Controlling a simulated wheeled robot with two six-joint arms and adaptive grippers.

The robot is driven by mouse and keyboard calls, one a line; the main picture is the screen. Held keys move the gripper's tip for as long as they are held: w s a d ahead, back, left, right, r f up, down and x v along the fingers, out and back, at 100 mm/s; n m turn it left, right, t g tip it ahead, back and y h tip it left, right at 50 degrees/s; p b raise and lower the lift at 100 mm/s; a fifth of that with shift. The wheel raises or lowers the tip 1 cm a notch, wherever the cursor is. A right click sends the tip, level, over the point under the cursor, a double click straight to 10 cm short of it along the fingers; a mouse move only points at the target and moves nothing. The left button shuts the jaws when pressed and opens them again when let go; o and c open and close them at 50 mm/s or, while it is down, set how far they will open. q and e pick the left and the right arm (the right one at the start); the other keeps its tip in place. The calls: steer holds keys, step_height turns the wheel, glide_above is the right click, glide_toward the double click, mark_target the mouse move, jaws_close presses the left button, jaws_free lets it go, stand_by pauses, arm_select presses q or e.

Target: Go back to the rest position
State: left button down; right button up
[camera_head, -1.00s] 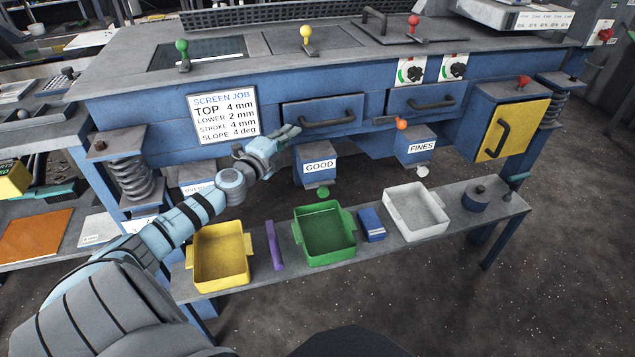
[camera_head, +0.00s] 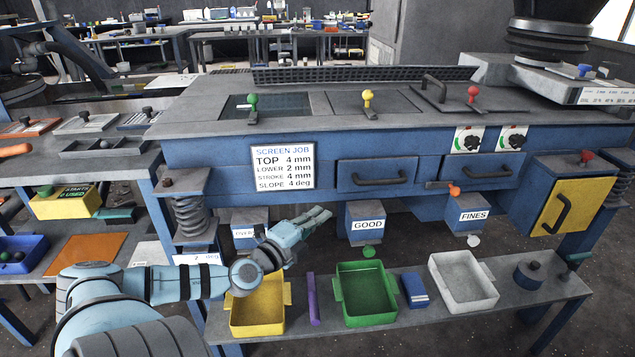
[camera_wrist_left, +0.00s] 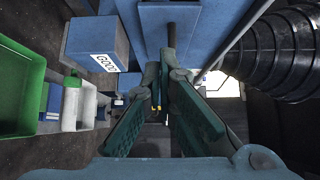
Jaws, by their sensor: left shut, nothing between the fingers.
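My left gripper (camera_head: 318,216) is shut and empty. It hangs in front of the blue screen machine, left of the blue GOOD chute (camera_head: 367,222) and above the yellow bin (camera_head: 246,318). In the left wrist view its two fingers (camera_wrist_left: 160,80) come together in the middle, with nothing between them. In that view the GOOD chute (camera_wrist_left: 92,38) is at the upper left. My right gripper is in neither view.
A low grey shelf (camera_head: 530,305) bears the yellow bin, a purple bar (camera_head: 313,300), a green bin (camera_head: 366,317), a blue block (camera_head: 415,290) and a white bin (camera_head: 465,300). A blue FINES chute (camera_head: 472,215) hangs at the right. A side bench (camera_head: 60,180) stands at the left.

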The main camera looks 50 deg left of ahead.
arm_select(q)
steer(key=shift+s+r, duration=0.1)
steer(key=shift+s, duration=0.4)
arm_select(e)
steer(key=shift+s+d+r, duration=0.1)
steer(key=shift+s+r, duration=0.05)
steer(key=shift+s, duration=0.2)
